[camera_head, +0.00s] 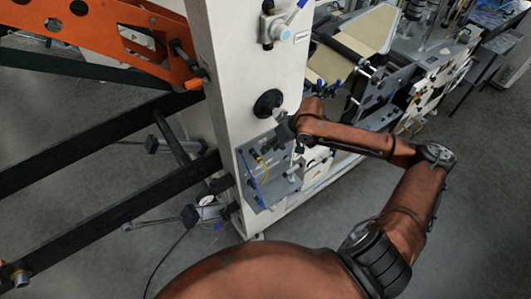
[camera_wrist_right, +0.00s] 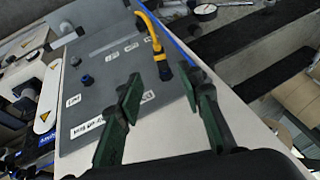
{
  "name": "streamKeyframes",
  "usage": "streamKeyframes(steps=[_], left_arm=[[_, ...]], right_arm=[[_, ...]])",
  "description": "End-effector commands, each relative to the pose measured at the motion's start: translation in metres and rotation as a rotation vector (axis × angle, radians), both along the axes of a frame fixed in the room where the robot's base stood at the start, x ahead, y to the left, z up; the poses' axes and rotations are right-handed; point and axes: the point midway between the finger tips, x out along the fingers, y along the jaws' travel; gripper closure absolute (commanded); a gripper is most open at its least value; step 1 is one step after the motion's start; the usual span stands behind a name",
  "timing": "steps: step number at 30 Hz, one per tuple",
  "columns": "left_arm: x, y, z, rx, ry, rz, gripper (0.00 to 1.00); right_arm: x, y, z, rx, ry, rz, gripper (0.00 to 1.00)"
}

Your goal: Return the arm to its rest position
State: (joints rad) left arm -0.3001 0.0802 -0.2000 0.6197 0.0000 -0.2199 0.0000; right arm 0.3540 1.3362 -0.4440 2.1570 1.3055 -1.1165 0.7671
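My right arm (camera_head: 360,140) reaches in from the lower right. Its gripper (camera_head: 284,127) is beside the white machine column, just below a black round knob (camera_head: 268,103) and near the top of a grey panel. In the right wrist view the two green-padded fingers of this gripper (camera_wrist_right: 160,98) stand apart with nothing between them. The grey panel (camera_wrist_right: 105,65) with labels and a yellow cable (camera_wrist_right: 153,36) lies beyond the fingers. I cannot tell whether the gripper touches it. My left gripper is in neither view.
The white column (camera_head: 230,50) stands close to the right gripper. An orange frame arm (camera_head: 115,35) and black bars (camera_head: 100,225) fill the left side. A machine with a kraft-coloured web (camera_head: 345,50) stands behind. Grey floor (camera_head: 480,200) is clear at the right.

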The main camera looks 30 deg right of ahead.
Motion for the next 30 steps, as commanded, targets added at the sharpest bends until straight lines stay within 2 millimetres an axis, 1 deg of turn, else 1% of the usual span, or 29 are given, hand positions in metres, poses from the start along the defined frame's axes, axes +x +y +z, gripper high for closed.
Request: streamKeyframes(steps=[1,3,7,13,16,17,20,23,24,27,30], left_arm=[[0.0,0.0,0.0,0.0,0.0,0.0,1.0],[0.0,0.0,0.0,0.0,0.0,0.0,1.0],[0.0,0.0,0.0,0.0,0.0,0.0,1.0],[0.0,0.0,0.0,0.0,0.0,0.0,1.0],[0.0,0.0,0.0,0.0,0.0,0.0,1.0],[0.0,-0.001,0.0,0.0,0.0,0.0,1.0],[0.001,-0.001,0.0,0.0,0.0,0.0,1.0],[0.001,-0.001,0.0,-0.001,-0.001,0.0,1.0],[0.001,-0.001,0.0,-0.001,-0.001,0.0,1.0],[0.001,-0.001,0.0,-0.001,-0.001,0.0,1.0],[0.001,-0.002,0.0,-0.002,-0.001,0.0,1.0]], right_arm=[[-0.003,-0.004,0.007,-0.003,-0.001,-0.001,0.66],[-0.006,-0.006,0.014,-0.001,0.0,-0.001,0.66],[-0.01,-0.008,0.022,0.0,0.001,-0.001,0.66],[-0.01,-0.008,0.025,0.001,0.0,0.0,0.66],[-0.012,-0.006,0.02,0.001,0.002,0.009,0.66],[-0.013,-0.004,0.016,0.0,0.001,0.016,0.66],[-0.022,0.009,-0.009,-0.008,-0.004,0.063,0.66],[-0.038,0.028,-0.043,-0.023,-0.026,0.13,0.66],[-0.046,0.036,-0.058,-0.032,-0.039,0.155,0.66],[-0.065,0.051,-0.088,-0.054,-0.075,0.197,0.66],[-0.087,0.06,-0.112,-0.082,-0.107,0.21,0.66]])
